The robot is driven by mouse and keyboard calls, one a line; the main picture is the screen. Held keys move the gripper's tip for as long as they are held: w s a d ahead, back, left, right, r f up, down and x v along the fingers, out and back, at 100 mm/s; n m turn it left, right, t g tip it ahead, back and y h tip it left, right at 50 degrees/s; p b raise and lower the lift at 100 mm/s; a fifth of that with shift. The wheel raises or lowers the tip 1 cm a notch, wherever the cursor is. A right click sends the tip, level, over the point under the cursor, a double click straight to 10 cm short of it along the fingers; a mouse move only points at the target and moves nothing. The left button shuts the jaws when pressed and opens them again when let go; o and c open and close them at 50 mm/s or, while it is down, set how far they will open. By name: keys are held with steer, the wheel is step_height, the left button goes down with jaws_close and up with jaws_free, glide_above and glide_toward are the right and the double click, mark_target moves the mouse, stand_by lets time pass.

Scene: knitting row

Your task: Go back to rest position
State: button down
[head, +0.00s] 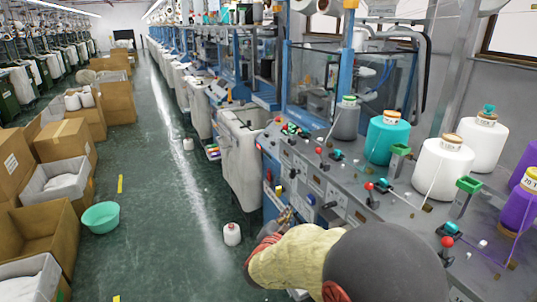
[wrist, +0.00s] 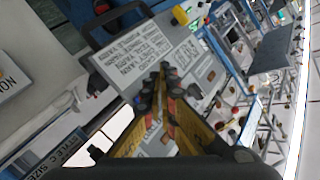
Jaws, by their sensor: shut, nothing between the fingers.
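My gripper (head: 288,216) shows in the head view at the lower middle, at the end of my arm. It is beside the front of the grey machine panel. In the wrist view, my gripper (wrist: 163,72) has its fingertips together with nothing between them. Behind the fingertips in that view is a grey plate with printed text (wrist: 150,55). Most of my arm is hidden behind its own large rounded links in the head view.
The machine bench (head: 330,185) carries teal (head: 386,138), white (head: 440,165) and purple (head: 515,205) yarn cones at right. Cardboard boxes (head: 68,140) and a green basin (head: 101,217) stand at left. A white cone (head: 232,234) stands on the floor. The aisle (head: 165,200) is mostly clear.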

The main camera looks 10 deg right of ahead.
steer(key=s+a+f+n+g+y, duration=0.3)
steer(key=s+a+f+n+y, duration=0.15)
steer(key=a+f+y, duration=0.4)
steer(key=s+a+f+n+g+y, duration=0.1)
steer(key=s+a+n+g, duration=0.35)
steer(key=s, duration=0.45)
steer(key=s+d+r+n+g+h, duration=0.15)
steer(key=s+d+r, duration=0.3)
steer(key=s, duration=0.65)
steer(key=s+d+r+n+g, duration=0.2)
steer(key=s+d+r+n, duration=0.3)
steer(key=s, duration=0.6)
steer(key=s+d+r+m+t+h, duration=0.1)
steer(key=s+d+r+m+t, duration=0.1)
steer(key=d+r, duration=0.4)
steer(key=shift+s+m, duration=0.45)
steer(key=shift+s, duration=0.25)
